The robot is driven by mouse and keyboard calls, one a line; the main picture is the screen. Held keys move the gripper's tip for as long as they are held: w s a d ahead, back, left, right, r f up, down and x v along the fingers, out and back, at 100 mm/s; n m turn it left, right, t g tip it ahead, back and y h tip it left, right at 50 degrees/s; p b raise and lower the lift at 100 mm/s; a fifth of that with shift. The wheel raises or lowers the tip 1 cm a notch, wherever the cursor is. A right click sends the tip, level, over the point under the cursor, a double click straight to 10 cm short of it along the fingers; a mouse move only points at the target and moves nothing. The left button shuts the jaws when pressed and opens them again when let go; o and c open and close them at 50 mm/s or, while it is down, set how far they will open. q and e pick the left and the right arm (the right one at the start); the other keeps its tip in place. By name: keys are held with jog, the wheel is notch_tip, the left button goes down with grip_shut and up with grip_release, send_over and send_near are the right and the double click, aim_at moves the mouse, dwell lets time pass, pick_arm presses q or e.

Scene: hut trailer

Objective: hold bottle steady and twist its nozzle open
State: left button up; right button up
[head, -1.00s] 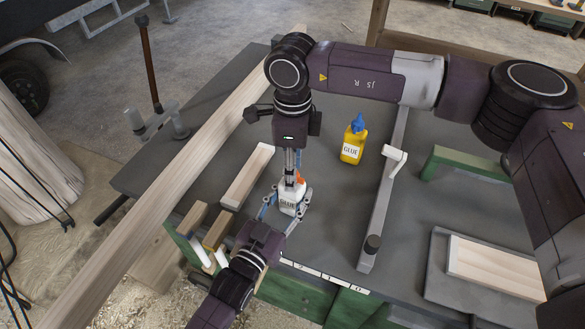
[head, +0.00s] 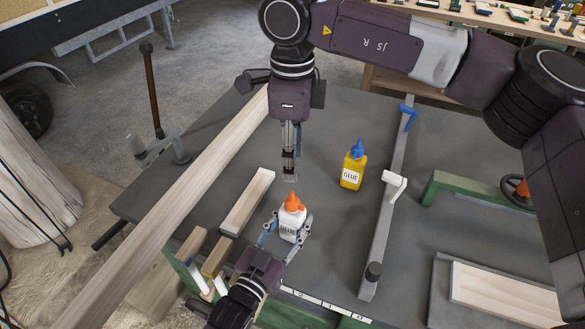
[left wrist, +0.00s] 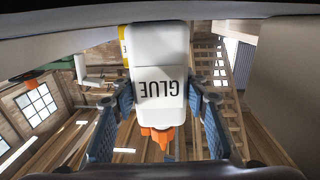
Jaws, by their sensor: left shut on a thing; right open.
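A white glue bottle (head: 288,222) with an orange nozzle (head: 292,202) stands upright near the front edge of the grey table. My left gripper (head: 287,229) is shut on the bottle's body, one finger on each side. The left wrist view shows the bottle (left wrist: 160,60) upside down between the blue finger pads, its label reading GLUE, and the orange nozzle (left wrist: 157,138) below. My right gripper (head: 289,176) points down, open and empty, a little above the nozzle and apart from it.
A yellow glue bottle (head: 353,168) with a blue nozzle stands to the right. Beyond it lies a long grey bar clamp (head: 378,228). A short wooden block (head: 247,202) lies left of the white bottle, and a long plank (head: 170,208) crosses the left side.

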pick_arm(q)
jog(key=shift+r, duration=0.1)
jog(key=o, duration=1.5)
